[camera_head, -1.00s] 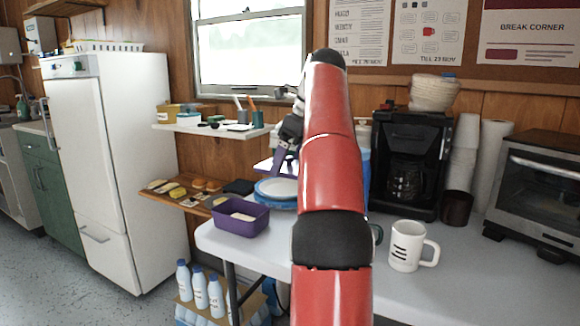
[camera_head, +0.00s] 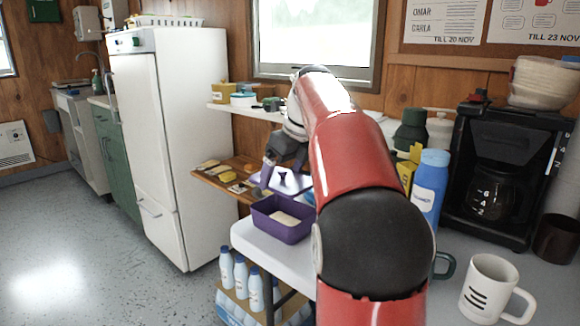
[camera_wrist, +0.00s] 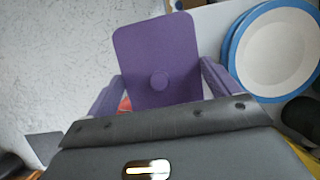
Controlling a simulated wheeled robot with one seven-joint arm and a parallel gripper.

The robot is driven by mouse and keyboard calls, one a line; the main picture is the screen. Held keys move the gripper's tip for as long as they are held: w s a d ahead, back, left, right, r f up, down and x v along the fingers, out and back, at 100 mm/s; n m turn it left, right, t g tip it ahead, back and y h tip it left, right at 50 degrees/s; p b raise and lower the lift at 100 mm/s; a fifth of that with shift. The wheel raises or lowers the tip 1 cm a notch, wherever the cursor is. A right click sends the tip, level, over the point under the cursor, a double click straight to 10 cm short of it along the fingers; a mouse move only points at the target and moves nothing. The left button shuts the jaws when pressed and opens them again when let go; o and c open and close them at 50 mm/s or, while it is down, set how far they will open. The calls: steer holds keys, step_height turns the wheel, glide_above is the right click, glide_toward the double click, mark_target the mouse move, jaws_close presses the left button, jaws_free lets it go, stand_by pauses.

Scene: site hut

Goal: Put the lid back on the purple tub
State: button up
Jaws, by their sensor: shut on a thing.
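The purple tub (camera_head: 273,227) stands open on the front left corner of the white table, with something pale inside. The purple lid (camera_head: 292,184) is just behind and above the tub in the head view, apart from its rim. It also shows in the wrist view (camera_wrist: 158,45), flat face and round knob towards the camera. My gripper (camera_head: 280,174) is shut on the lid, its fingers along two opposite sides; the fingers also show in the wrist view (camera_wrist: 162,75). My arm hides part of the table. The tub does not show clearly in the wrist view.
A blue-rimmed plate (camera_wrist: 280,48) lies beside the lid in the wrist view. A wooden shelf with food (camera_head: 215,181) is behind left. A blue bottle (camera_head: 430,185), mug (camera_head: 490,285) and coffee maker (camera_head: 500,165) stand right of my arm. Open floor lies left.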

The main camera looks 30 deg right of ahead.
mark_target(286, 180)
steer(key=shift+f+b, duration=2.3)
steer(key=shift+f, duration=0.55)
steer(key=shift+f+p, duration=0.35)
steer(key=shift+p, duration=0.7)
stand_by(0.6)
steer(key=o, duration=0.7)
steer(key=shift+o, duration=0.2)
step_height(286, 180, up, 2)
steer(key=p, duration=0.2)
steer(key=shift+r+p, duration=0.25)
steer(key=shift+p, duration=0.15)
steer(key=shift+r+p, duration=0.35)
steer(key=shift+r, duration=1.9)
